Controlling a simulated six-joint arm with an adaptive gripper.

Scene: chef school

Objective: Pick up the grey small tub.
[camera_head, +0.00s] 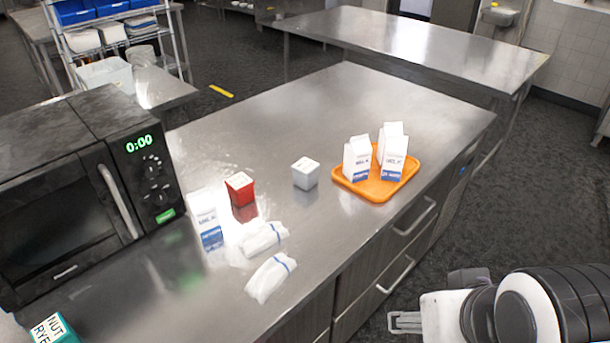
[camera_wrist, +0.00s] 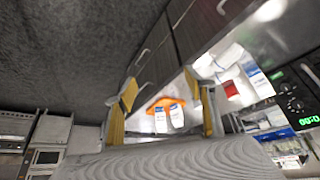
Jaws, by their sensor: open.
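The grey small tub (camera_head: 305,173) is a pale, box-like tub with a lid. It stands upright on the steel counter (camera_head: 330,120) in the head view, between a red tub (camera_head: 240,189) and an orange tray (camera_head: 393,186). I cannot make it out clearly in the wrist view, where a finger may cover it. My gripper (camera_wrist: 161,84) shows in the wrist view with its two yellow-padded fingers apart and nothing between them. In the head view my arm is at the lower right, off the counter's front side, well apart from the grey tub.
Several milk cartons (camera_head: 361,158) stand on the tray, right of the grey tub. Another milk carton (camera_head: 206,219) and two white wrapped bundles (camera_head: 270,277) are to the front left. A microwave (camera_head: 85,190) fills the left end. The counter behind the tub is clear.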

